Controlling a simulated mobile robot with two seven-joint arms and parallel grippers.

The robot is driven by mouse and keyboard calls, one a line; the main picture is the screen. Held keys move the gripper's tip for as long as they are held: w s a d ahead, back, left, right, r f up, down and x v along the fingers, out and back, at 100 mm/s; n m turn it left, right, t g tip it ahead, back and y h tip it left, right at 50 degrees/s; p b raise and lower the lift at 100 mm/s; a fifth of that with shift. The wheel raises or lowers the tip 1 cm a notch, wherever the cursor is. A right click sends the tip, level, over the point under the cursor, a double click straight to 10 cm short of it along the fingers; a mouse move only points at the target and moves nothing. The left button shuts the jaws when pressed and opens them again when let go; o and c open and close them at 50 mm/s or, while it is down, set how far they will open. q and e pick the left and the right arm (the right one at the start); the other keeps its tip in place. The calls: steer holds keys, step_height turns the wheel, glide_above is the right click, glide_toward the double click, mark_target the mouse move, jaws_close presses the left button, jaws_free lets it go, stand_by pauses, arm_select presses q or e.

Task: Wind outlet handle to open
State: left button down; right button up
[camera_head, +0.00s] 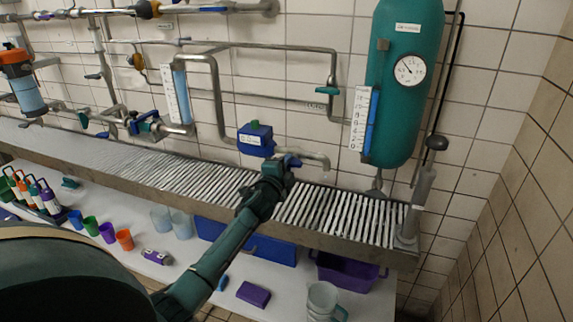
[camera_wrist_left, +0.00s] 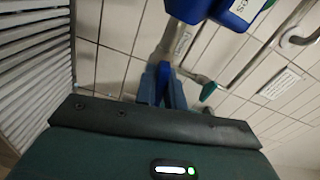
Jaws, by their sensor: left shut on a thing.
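The outlet handle, a small blue lever (camera_head: 293,161), sits on the grey outlet pipe (camera_head: 318,158) under a blue box on the wall pipework. My left gripper (camera_head: 285,164) reaches up from below over the slatted ledge and is at the handle. In the left wrist view, the left gripper (camera_wrist_left: 162,88) has its fingers closed together around the blue handle (camera_wrist_left: 164,72), with the pipe just beyond. The fingers hide part of the handle. My right gripper is in neither view.
The blue box (camera_head: 255,139) is close above the left gripper. A slatted ledge (camera_head: 330,213) runs below the pipes. A green tank (camera_head: 404,80) with a gauge stands right. Cups, a purple crate (camera_head: 345,274) and a jug (camera_head: 322,298) are on the lower shelf.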

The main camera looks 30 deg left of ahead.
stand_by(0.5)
arm_select(q)
steer(key=c, duration=1.5)
jaws_free()
steer(key=v, duration=1.3)
steer(key=shift+s, duration=0.15)
